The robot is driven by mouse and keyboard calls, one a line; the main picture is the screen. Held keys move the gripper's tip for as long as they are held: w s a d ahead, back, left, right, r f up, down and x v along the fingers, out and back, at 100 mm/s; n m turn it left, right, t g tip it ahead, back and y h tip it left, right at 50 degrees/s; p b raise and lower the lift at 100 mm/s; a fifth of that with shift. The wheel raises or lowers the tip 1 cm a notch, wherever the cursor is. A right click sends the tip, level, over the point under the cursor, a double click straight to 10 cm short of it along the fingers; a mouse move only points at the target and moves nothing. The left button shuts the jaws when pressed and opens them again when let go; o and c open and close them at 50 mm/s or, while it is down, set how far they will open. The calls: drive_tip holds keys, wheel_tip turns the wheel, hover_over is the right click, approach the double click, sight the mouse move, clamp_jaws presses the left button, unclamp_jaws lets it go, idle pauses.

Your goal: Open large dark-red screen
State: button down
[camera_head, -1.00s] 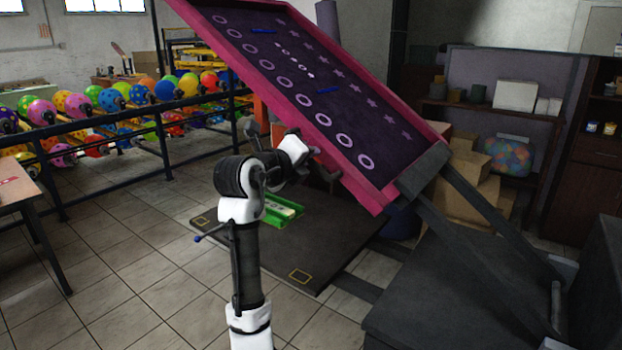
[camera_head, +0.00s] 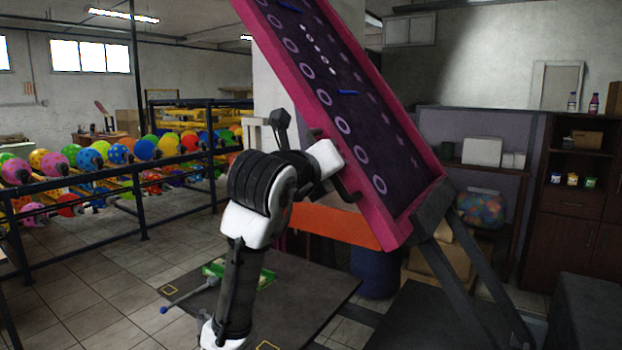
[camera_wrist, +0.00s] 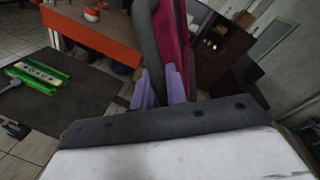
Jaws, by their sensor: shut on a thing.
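My gripper (camera_head: 345,185) is at the screen's left edge. In the wrist view my gripper (camera_wrist: 163,88) has its two purple fingers closed around a dark grey handle (camera_wrist: 146,40) beside the red frame edge (camera_wrist: 172,40). The fingertips are partly hidden in the head view.
A dark platform (camera_head: 310,285) lies below, with a green tray (camera_head: 240,276) on it. An orange panel (camera_head: 335,225) is behind my arm. Tiled floor is clear at lower left.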

drive_tip(key=shift+s+d+r, duration=0.35)
drive_tip(key=shift+d+r, duration=0.05)
drive_tip(key=shift+d, duration=0.1)
drive_tip(key=c, duration=1.5)
unclamp_jaws()
drive_tip(key=b+v, duration=0.4)
drive_tip(key=v, duration=1)
drive_tip(key=shift+d+b, duration=0.1)
drive_tip(key=shift+b, duration=0.3)
